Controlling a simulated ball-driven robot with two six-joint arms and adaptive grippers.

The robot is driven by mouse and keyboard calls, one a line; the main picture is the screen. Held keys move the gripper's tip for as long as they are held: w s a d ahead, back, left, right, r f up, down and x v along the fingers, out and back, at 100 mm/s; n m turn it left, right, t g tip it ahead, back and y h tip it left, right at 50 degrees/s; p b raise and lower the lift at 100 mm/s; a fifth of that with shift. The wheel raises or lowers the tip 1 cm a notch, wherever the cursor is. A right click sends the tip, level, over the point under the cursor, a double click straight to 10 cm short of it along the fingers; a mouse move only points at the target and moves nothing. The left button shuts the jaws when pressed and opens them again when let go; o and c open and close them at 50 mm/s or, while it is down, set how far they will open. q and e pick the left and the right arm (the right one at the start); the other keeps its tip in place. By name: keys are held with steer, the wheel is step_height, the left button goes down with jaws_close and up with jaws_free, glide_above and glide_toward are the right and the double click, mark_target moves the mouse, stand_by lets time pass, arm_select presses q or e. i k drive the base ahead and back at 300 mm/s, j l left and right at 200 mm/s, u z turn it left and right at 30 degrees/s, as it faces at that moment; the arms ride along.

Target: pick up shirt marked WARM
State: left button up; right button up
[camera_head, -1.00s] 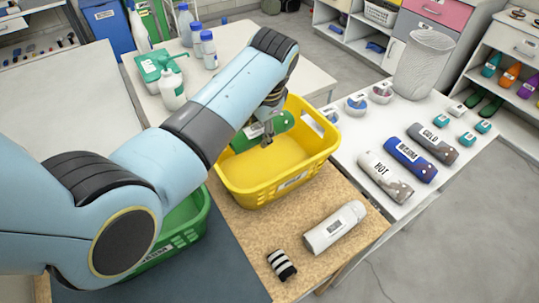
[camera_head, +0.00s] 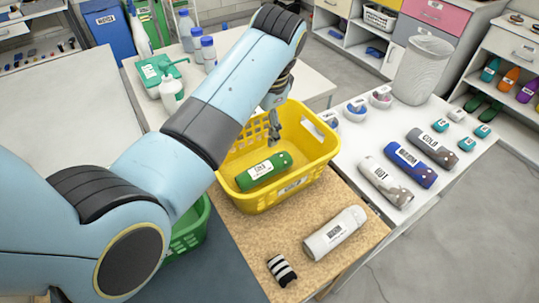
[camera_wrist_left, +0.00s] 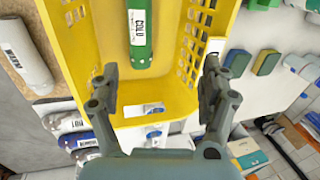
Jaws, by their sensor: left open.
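A white rolled shirt (camera_head: 335,232) lies on the cork-topped part of the table. Its label looks like WARM in the wrist view (camera_wrist_left: 22,55), but is too small to be sure. A blue roll (camera_head: 410,164) on the white table also has a blurred label. My left gripper (camera_head: 274,132) is over the back part of the yellow basket (camera_head: 322,165). In the wrist view its fingers (camera_wrist_left: 160,72) are spread and empty. My right gripper is out of view.
A roll marked HOT (camera_head: 384,183) and a grey roll marked COLD (camera_head: 432,148) lie on the white table. A green basket (camera_head: 190,232) is partly behind my arm.

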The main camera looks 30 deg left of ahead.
mark_target(318, 245)
steer(key=k+l, duration=0.3)
steer(key=k, duration=0.15)
steer(key=k+l, duration=0.65)
steer(key=k, duration=0.25)
